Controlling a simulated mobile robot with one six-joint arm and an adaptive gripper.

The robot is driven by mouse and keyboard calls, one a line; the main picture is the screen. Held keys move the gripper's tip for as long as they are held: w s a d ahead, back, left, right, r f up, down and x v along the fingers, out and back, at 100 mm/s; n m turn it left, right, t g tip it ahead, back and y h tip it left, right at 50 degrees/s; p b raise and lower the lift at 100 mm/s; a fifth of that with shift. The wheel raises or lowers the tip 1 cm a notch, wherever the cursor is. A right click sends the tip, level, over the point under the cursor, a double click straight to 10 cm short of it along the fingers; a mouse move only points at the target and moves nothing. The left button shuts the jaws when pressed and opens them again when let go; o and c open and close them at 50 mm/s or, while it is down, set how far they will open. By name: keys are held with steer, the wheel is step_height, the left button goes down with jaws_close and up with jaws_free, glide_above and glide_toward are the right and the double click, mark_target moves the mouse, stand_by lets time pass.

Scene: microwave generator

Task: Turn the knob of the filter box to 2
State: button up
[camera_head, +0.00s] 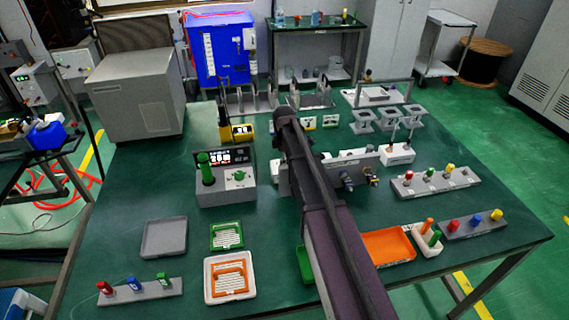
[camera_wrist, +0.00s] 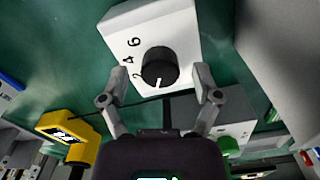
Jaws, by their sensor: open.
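The filter box (camera_wrist: 170,22) is a white box in the upper middle of the wrist view, with 2, 4 and 6 printed on its face. Its round black knob (camera_wrist: 160,64) has a white mark that points down in the picture, slightly to the left, below the printed 2 rather than at it. My gripper (camera_wrist: 158,84) is open, with one finger on each side of the knob; no contact shows. In the head view my arm covers the area around the gripper, and I cannot make out the knob there.
A grey box with a green handle (camera_head: 205,170) stands left of my arm. A yellow meter (camera_head: 242,132) is behind it and also shows in the wrist view (camera_wrist: 72,135). Trays (camera_head: 165,238) and colored parts occupy the front. Bare green tabletop lies between them.

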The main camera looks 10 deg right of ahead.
steer(key=shift+f, duration=0.1)
jaws_close()
stand_by(0.3)
steer(key=shift+m, duration=0.4)
steer(key=m, duration=0.3)
steer(key=shift+m, duration=2)
